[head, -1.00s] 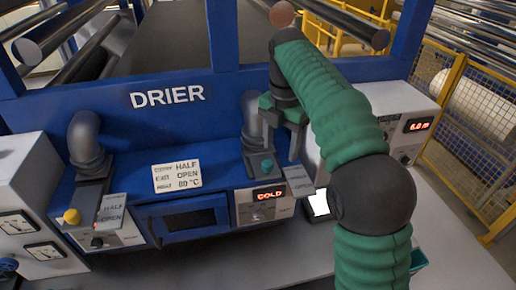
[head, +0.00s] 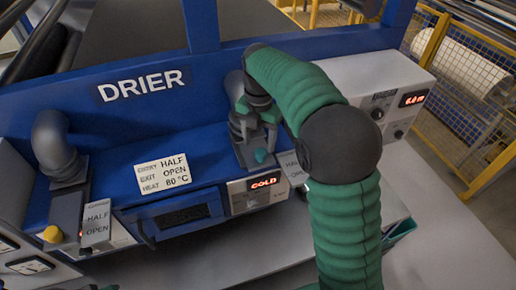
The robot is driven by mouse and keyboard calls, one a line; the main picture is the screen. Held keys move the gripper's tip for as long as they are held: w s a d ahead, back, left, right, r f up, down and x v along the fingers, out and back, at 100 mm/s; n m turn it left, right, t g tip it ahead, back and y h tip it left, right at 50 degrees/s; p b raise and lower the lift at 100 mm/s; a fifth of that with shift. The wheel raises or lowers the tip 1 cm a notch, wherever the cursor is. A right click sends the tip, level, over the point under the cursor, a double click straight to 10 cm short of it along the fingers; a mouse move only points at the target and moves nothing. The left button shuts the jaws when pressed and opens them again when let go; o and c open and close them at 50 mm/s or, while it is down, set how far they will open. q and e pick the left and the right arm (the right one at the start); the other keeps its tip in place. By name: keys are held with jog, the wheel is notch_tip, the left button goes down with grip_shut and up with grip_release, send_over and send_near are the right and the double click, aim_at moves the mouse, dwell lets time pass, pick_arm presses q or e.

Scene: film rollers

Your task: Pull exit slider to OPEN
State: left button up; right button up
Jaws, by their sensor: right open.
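The exit slider, with a teal knob (head: 261,155), is on the dark plate below the right-hand grey duct on the blue drier (head: 120,140). My right gripper (head: 256,132) is open, just behind and above the teal knob in the head view. I cannot tell whether its fingers touch the knob or are around it. A label plate (head: 291,168) lies right of the slider, partly readable as HALF, its lower part hidden by my arm. My left gripper is not clearly in view.
A second slider with a yellow knob (head: 53,234) sits below the left duct (head: 55,145), beside a HALF/OPEN plate (head: 96,222). A card (head: 163,173) reads entry HALF, exit OPEN, heat 80 °C. A display (head: 264,183) reads COLD. A white box (head: 375,85) stands right.

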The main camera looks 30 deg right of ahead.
aim_at(261, 152)
jog(key=f, duration=0.1)
jog(key=d+f, duration=0.1)
jog(key=f, duration=0.1)
jog(key=w+f, duration=0.1)
jog(key=f, duration=0.1)
jog(key=shift+d+p, duration=0.4)
jog(key=shift+s+d+f, duration=0.1)
jog(key=shift+s, duration=0.35)
jog(key=shift+s+a+r, duration=0.15)
jog(key=shift+a+r, duration=0.05)
jog(key=shift+a, duration=0.45)
jog(key=shift+c, duration=0.5)
jog(key=shift+a, duration=0.2)
jog(key=shift+c, duration=1.2)
jog(key=shift+w+a, duration=0.15)
jog(key=shift+w, duration=0.15)
jog(key=c, duration=0.5)
jog(key=shift+s+d, duration=0.2)
jog(key=shift+d, duration=0.25)
grip_shut()
pick_arm(q)
jog(key=shift+d+r, duration=0.4)
jog(key=shift+r, duration=0.25)
